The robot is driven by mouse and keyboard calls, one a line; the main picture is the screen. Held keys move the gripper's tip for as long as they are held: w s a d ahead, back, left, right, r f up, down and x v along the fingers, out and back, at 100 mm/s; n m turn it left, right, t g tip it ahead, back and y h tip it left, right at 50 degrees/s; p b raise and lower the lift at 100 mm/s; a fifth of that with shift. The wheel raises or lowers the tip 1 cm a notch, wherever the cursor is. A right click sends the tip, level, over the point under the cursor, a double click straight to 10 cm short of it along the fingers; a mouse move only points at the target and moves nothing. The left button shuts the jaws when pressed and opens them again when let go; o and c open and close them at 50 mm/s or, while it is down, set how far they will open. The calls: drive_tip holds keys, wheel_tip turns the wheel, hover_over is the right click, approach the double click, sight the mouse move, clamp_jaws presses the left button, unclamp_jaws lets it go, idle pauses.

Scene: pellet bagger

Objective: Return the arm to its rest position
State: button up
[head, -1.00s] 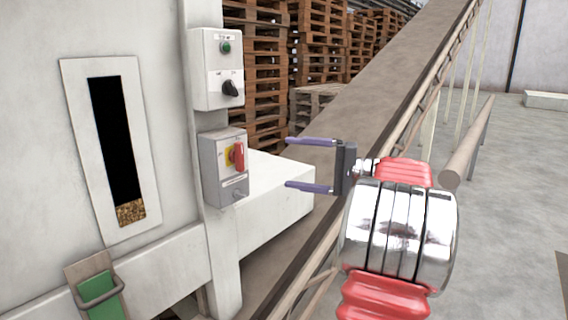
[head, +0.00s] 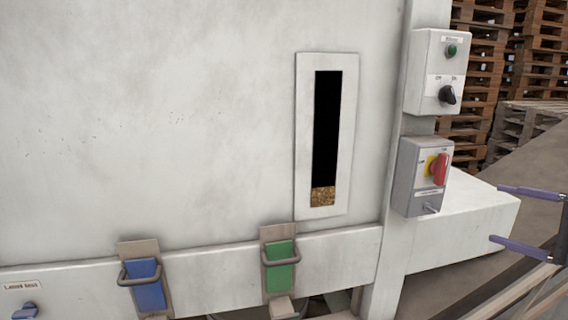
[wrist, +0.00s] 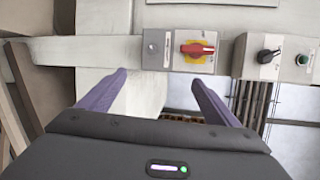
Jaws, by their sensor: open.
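My gripper (head: 515,216) is at the right edge of the head view, its two purple fingers spread apart and pointing left. Nothing is between them. In the wrist view my gripper (wrist: 158,84) is also open and empty, with its fingers reaching toward the machine's control boxes. It touches nothing that I can see. Most of my arm is outside the head view.
A grey switch box (head: 411,198) with a red rotary handle (head: 440,169) is left of my gripper. Above it is a box (head: 427,97) with a black knob and green button. Blue (head: 147,284) and green (head: 279,266) latches hang lower left. Pallets (head: 481,80) stand behind.

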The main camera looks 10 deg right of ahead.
drive_tip(key=s+a+f+n+g+h, duration=0.1)
drive_tip(key=s+a+f+g, duration=0.1)
drive_tip(key=a+f+g, duration=0.5)
drive_tip(key=s+a+f+n+g+h, duration=0.1)
drive_tip(key=s+a+f+g, duration=0.1)
drive_tip(key=a+f, duration=0.85)
drive_tip(key=s+a+r+n+h, duration=0.1)
drive_tip(key=a+n, duration=0.3)
drive_tip(key=a, duration=0.5)
drive_tip(key=s+a+r+n+h, duration=0.1)
drive_tip(key=s+a+n, duration=0.3)
drive_tip(key=a, duration=0.5)
drive_tip(key=s+a+n+h, duration=0.1)
drive_tip(key=a+n, duration=0.4)
drive_tip(key=a, duration=0.5)
drive_tip(key=shift+s+r, duration=0.4)
drive_tip(key=shift+s, duration=0.35)
drive_tip(key=shift+c, duration=0.3)
